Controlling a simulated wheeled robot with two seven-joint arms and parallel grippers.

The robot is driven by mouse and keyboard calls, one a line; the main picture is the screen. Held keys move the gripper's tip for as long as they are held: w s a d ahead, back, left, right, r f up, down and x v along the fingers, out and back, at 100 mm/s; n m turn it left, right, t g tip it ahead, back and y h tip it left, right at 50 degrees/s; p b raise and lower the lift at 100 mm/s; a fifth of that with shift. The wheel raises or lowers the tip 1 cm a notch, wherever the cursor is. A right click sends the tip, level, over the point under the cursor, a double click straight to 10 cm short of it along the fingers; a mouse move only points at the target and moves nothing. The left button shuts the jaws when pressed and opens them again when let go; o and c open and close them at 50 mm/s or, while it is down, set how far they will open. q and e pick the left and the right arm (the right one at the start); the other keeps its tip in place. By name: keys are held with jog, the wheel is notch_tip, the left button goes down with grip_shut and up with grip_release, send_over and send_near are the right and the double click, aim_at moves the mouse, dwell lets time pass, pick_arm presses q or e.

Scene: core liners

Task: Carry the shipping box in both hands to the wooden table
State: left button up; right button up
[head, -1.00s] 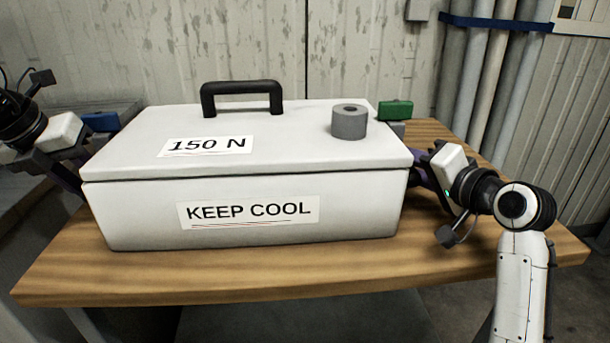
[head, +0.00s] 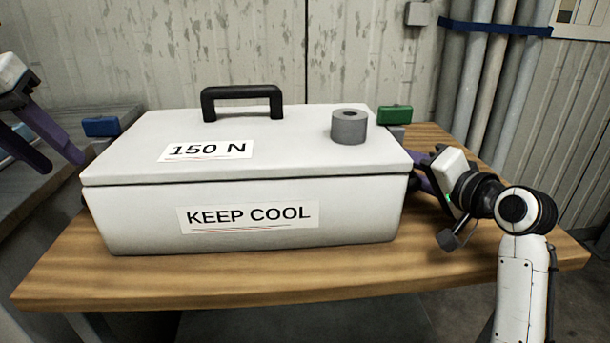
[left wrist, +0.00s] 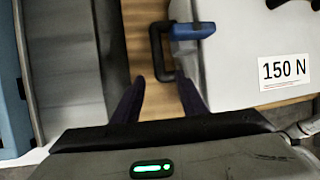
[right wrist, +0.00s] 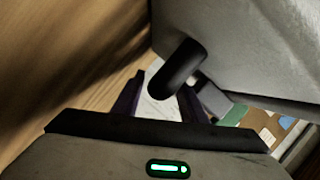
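The white shipping box (head: 250,215) sits flat on a wooden table (head: 200,285); its lid is shut. It has a blue tab (head: 101,127) on its left side and a green tab (head: 395,115) on its right. My left gripper (head: 62,163) is open and empty, up and left of the box. The left wrist view shows a black side handle (left wrist: 157,50) beyond its spread fingers (left wrist: 160,92). My right gripper (head: 420,168) is at the box's right side, fingers apart. In the right wrist view the black right handle (right wrist: 178,70) lies at the open fingers (right wrist: 158,90); contact is unclear.
A grey roll (head: 349,127) stands on the lid's right part, and a black handle (head: 242,102) tops the lid. A grey surface (head: 60,125) lies left of the table. Pipes (head: 485,80) and a metal wall (head: 250,45) stand behind.

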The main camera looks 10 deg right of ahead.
jog(key=shift+s+d, duration=0.15)
jog(key=shift+s, duration=0.25)
pick_arm(q)
jog(key=shift+v, duration=0.8)
pick_arm(e)
jog(key=v, duration=1.1)
pick_arm(q)
jog(key=o, duration=1)
pick_arm(e)
jog(key=shift+r, duration=0.1)
pick_arm(q)
jog(key=p+v, duration=0.7)
jog(key=v, duration=0.3)
jog(key=shift+p, duration=0.35)
pick_arm(e)
notch_tip(320, 180, up, 8)
jog(key=shift+f, duration=0.25)
